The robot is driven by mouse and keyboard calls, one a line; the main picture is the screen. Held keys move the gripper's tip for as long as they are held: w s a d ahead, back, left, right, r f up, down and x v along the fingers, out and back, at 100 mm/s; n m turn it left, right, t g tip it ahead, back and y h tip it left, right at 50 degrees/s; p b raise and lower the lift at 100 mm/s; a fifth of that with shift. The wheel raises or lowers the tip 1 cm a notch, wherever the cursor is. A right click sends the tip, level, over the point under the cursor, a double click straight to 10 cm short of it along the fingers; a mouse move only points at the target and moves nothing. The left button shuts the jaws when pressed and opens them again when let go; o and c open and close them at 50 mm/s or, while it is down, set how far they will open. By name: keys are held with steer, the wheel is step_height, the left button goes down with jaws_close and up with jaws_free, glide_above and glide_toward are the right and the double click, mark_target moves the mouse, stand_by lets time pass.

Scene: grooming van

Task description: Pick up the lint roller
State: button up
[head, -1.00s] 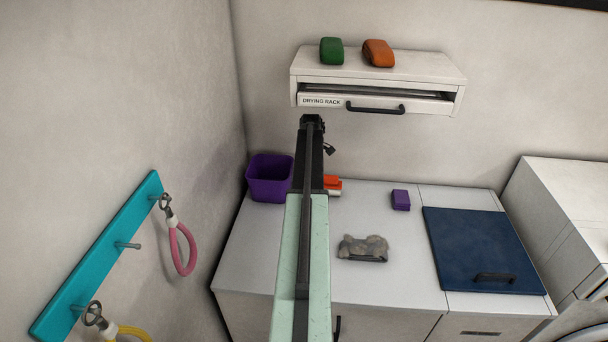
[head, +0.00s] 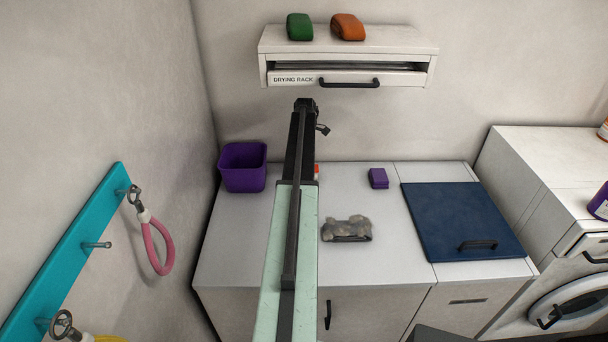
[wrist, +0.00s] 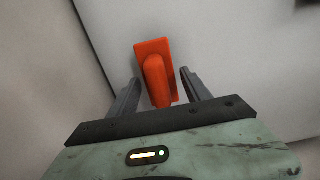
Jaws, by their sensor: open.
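In the wrist view, an orange item (wrist: 155,75) with a flat plate and a rounded, handle-like part lies on a pale surface; it seems to be the lint roller, but I cannot be sure. My gripper (wrist: 161,77) is open, with one finger on each side of the item's near part. Neither finger clearly touches it. In the head view, only a small orange sliver (head: 317,169) shows at the right edge of my arm, on the white counter (head: 235,245). My arm hides the rest of it and the gripper's fingers.
A purple bin (head: 243,168) stands left of my arm. Right of it are a grey fluffy clump on a dark base (head: 346,229), a purple block (head: 378,178) and a blue panel (head: 460,215). The drying rack (head: 350,55) hangs on the wall above.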

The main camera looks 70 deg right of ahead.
step_height(320, 180, down, 5)
steer(key=b, duration=0.3)
steer(key=shift+d+r, duration=0.15)
steer(key=shift+r, duration=0.05)
steer(key=shift+s+r, duration=0.1)
steer(key=shift+r, duration=0.1)
steer(key=c, duration=1.2)
steer(key=shift+r+p, duration=0.6)
step_height(320, 180, up, 3)
steer(key=p, duration=0.3)
steer(key=shift+r, duration=0.1)
steer(key=s+a, duration=0.3)
steer(key=a, duration=0.1)
steer(key=s+a, duration=0.7)
steer(key=s, duration=0.1)
steer(key=shift+a+r+p, duration=0.3)
steer(key=shift+a+p, duration=0.05)
steer(key=shift+a, duration=0.05)
